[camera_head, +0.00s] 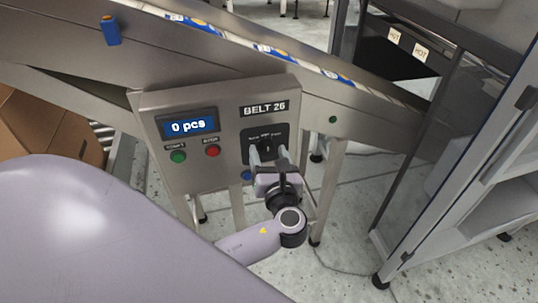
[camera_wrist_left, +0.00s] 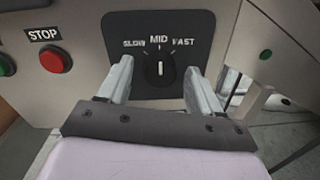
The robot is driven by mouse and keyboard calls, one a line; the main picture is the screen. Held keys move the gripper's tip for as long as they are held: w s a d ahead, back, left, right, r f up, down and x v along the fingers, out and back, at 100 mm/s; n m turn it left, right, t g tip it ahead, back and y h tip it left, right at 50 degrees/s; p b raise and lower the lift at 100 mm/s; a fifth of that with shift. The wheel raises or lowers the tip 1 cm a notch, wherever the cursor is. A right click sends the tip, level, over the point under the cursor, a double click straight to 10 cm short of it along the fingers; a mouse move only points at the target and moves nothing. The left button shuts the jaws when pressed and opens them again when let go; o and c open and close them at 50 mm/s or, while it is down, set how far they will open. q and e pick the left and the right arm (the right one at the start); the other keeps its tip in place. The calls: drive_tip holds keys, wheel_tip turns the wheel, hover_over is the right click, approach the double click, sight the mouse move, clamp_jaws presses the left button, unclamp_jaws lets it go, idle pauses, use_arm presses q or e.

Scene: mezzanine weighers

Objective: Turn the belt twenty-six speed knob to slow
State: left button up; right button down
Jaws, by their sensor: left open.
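The belt 26 speed knob (camera_wrist_left: 160,70) is a black dial with a white pointer line, on a black plate marked SLOW, MID and FAST. Its pointer stands upright, toward MID. In the head view the knob (camera_head: 266,147) sits under the BELT 26 label (camera_head: 264,108) on a grey control panel (camera_head: 222,101). My left gripper (camera_head: 268,154) is open in front of the knob. In the left wrist view its two fingers (camera_wrist_left: 162,82) stand apart, one on each side of the knob's lower part. I cannot tell whether they touch it. My right gripper is not in view.
The panel also bears a display (camera_head: 188,126) reading 0 pcs, a green button (camera_head: 178,156) and a red STOP button (camera_head: 212,151). A sloping conveyor (camera_head: 215,50) runs behind. A glass-sided cabinet (camera_head: 440,150) stands right, a cardboard box (camera_head: 45,125) left.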

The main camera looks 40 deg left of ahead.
use_arm(q)
drive_tip(key=c, duration=1)
drive_tip(key=shift+c, duration=0.2)
drive_tip(key=shift+n, duration=1.2)
drive_tip(key=n, duration=0.4)
drive_tip(key=shift+f+b, duration=0.15)
drive_tip(key=shift+b, duration=0.25)
drive_tip(key=shift+n+b, duration=0.3)
drive_tip(key=shift+n, duration=1)
